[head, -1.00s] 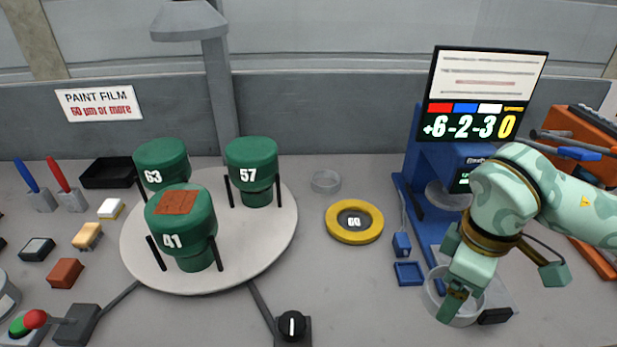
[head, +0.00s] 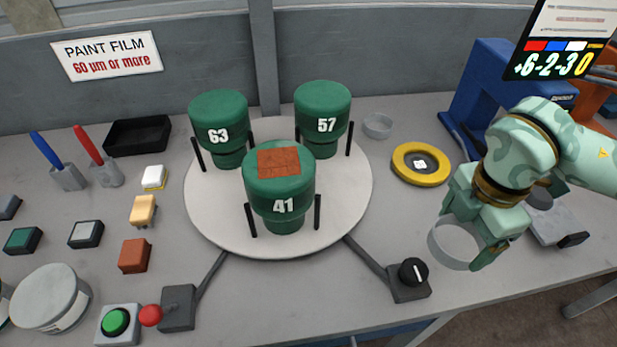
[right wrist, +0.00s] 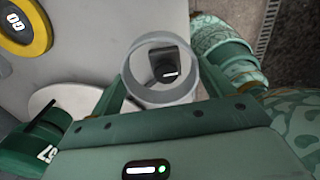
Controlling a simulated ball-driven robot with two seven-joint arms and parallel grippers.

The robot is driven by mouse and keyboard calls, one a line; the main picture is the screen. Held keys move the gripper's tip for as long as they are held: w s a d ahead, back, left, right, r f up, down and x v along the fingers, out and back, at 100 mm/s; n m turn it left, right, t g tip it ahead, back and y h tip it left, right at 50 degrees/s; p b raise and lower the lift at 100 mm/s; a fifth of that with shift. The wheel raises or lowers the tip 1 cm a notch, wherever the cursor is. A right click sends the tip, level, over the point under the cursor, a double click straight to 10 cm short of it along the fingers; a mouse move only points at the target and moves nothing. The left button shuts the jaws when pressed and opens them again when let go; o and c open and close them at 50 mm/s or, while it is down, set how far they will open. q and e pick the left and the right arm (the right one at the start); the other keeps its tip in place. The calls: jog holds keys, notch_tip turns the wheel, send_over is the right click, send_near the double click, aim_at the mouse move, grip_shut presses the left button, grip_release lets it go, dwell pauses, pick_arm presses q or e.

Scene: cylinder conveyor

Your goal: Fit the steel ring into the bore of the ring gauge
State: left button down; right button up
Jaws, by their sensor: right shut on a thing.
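The steel ring (head: 433,250) is a thin-walled grey ring in my right gripper (head: 466,232), near the table's front right. It also shows in the right wrist view (right wrist: 128,78), between the two fingers, with its opening facing the camera. The right gripper is shut on it. The yellow ring gauge (head: 401,165) lies flat on the table, behind and left of the held ring. A white-marked dark centre shows inside it. The gauge is partly in the right wrist view (right wrist: 48,30), at the upper left. My left gripper is not in view.
A round white turntable (head: 215,225) bears three green numbered pots. A small grey ring-like piece (head: 377,126) lies behind the gauge. A box with a black knob (head: 410,287) stands at the front edge, left of the held ring. A blue stand (head: 485,85) is at the right.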

jog(key=w+f+n+b, duration=0.1)
jog(key=w+f, duration=0.2)
jog(key=w, duration=0.1)
jog(key=w+a+f+b, duration=0.1)
jog(key=w+f, duration=0.2)
jog(key=w, duration=0.1)
jog(key=w+f+n+b, duration=0.1)
jog(key=w+f+b, duration=0.1)
jog(key=w, duration=0.3)
jog(key=shift+a+f+n, duration=0.3)
jog(key=shift+a+f, duration=0.05)
jog(key=shift+f, duration=0.1)
jog(key=shift+w+d+f, duration=0.1)
jog(key=shift+w+f, duration=0.2)
jog(key=shift+f, duration=0.05)
jog(key=f, duration=0.1)
jog(key=f+b, duration=0.1)
jog(key=f, duration=0.1)
jog(key=shift+w+f+b, duration=0.3)
jog(key=shift+f+b, duration=0.1)
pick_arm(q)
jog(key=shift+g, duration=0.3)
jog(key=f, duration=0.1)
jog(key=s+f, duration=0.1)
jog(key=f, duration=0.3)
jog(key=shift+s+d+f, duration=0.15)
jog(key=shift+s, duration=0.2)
pick_arm(e)
jog(key=shift+r, duration=0.1)
